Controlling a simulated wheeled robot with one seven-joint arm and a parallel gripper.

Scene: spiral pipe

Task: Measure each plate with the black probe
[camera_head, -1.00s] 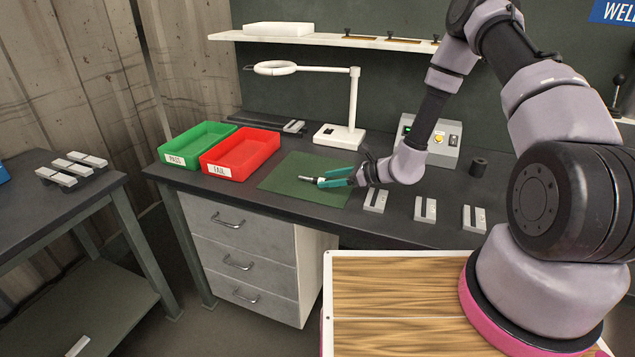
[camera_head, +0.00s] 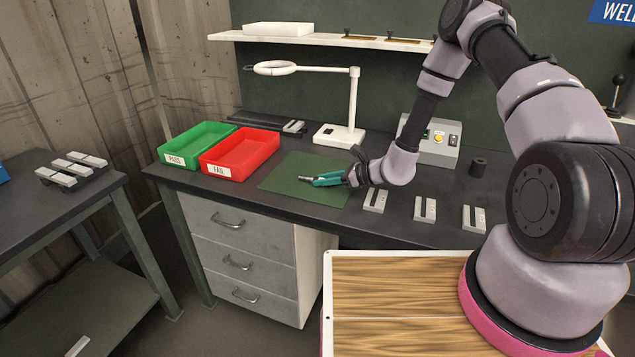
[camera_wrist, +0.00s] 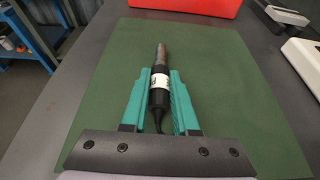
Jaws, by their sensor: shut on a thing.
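My gripper (camera_wrist: 160,98) is shut on a slim black probe (camera_wrist: 159,75) with a white label band and a bare metal tip. In the head view, my gripper (camera_head: 329,179) holds it low over the green mat (camera_head: 290,175), its tip pointing left. Whether the probe touches the mat is unclear. Three grey plates, each with a dark stripe, lie along the bench's front edge: the left one (camera_head: 376,200), the middle one (camera_head: 425,209) and the right one (camera_head: 474,219). They are to the right of my gripper.
Green PASS tray (camera_head: 191,146) and red FAIL tray (camera_head: 238,155) stand left of the mat. A white magnifier lamp (camera_head: 340,136) and a grey control box (camera_head: 440,141) stand behind. A black cylinder (camera_head: 479,168) sits right. A left table holds several plates on a rack (camera_head: 72,168).

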